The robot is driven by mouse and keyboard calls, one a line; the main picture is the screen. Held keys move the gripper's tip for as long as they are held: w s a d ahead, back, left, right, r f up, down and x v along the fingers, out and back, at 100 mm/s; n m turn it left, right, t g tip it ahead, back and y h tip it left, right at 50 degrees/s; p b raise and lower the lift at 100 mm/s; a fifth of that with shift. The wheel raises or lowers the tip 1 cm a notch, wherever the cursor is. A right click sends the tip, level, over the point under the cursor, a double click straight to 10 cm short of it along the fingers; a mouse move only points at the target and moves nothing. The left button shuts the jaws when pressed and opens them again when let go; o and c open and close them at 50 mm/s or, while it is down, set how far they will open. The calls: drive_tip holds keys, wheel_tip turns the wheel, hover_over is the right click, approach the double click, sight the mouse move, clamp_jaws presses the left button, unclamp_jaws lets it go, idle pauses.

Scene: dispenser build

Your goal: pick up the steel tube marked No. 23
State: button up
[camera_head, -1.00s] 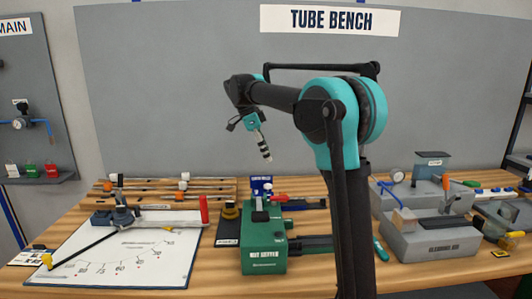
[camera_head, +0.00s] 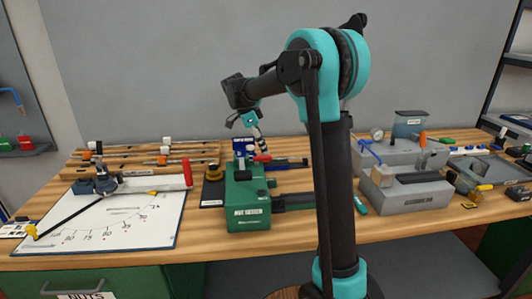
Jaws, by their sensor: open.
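Several thin tubes (camera_head: 130,153) lie on a wooden rack at the back left of the bench, with white and orange tags or caps on them. The markings are too small to read, so I cannot tell which is the steel tube No. 23. My gripper (camera_head: 261,134) hangs from the bent arm, pointing down, above the back of the green machine near a dark blue box (camera_head: 240,146). It is open, and I see nothing held in it. It is to the right of the tube rack and apart from it.
A white angle chart board (camera_head: 110,225) with a bending tool (camera_head: 105,183) and red-handled lever lies front left. The green machine (camera_head: 247,200) stands mid-bench. A grey machine (camera_head: 410,188) and small tools fill the right. Some bare wood (camera_head: 285,228) shows along the front edge.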

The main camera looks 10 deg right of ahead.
drive_tip(key=shift+x, duration=1.6)
drive_tip(key=shift+c, duration=0.2)
clamp_jaws()
